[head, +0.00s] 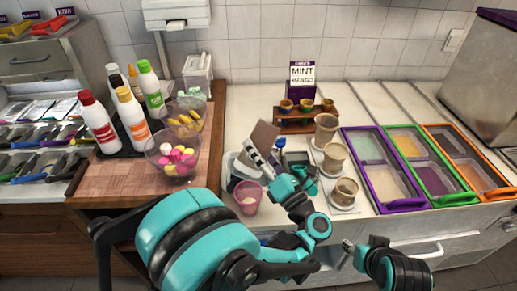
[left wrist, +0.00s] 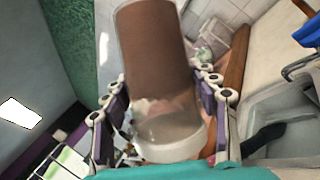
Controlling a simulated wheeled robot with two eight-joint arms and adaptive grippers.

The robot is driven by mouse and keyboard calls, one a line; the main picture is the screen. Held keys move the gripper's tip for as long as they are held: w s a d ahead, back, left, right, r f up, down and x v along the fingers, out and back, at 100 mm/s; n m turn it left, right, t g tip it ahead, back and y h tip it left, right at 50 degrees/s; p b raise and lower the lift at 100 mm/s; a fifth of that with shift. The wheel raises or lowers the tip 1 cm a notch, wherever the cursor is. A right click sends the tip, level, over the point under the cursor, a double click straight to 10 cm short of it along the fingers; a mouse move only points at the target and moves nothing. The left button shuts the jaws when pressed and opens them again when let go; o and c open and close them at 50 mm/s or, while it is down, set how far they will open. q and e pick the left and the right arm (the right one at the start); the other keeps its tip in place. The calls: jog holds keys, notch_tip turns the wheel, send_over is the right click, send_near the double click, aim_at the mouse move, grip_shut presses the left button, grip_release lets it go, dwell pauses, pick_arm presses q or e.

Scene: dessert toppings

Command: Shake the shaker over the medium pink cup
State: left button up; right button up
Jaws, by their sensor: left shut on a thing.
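The shaker (head: 264,136) is a clear cylinder with brown contents, held tilted in the head view. My left gripper (head: 260,160) is shut around it. In the left wrist view the shaker (left wrist: 155,50) fills the space between the purple-and-white fingers, with brown contents toward the far end and a pale, clearer end near the palm. The pink cup (head: 248,198) stands upright on the counter with something pale inside. The shaker is above and slightly right of the cup in the picture, apart from it. My right gripper (head: 350,245) is low at the front; its fingers are unclear.
A clear bowl of pink, white and yellow pieces (head: 173,168) and bottles (head: 131,118) stand left on a wooden board (head: 122,182). Stacked cups (head: 335,157) stand right of my left gripper. Framed topping bins (head: 382,206) are farther right. A grey bin (head: 230,162) is behind the pink cup.

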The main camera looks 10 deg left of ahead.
aim_at(259, 136)
pick_arm(q)
jog(key=shift+r, duration=0.15)
jog(key=shift+r+p, duration=2.6)
jog(key=shift+r, duration=0.65)
jog(key=shift+f, duration=0.1)
notch_tip(259, 136, down, 6)
jog(key=b, duration=0.6)
jog(key=shift+f, duration=0.2)
jog(key=shift+f+p, duration=0.35)
jog(key=shift+f, duration=0.45)
jog(key=shift+r, duration=0.2)
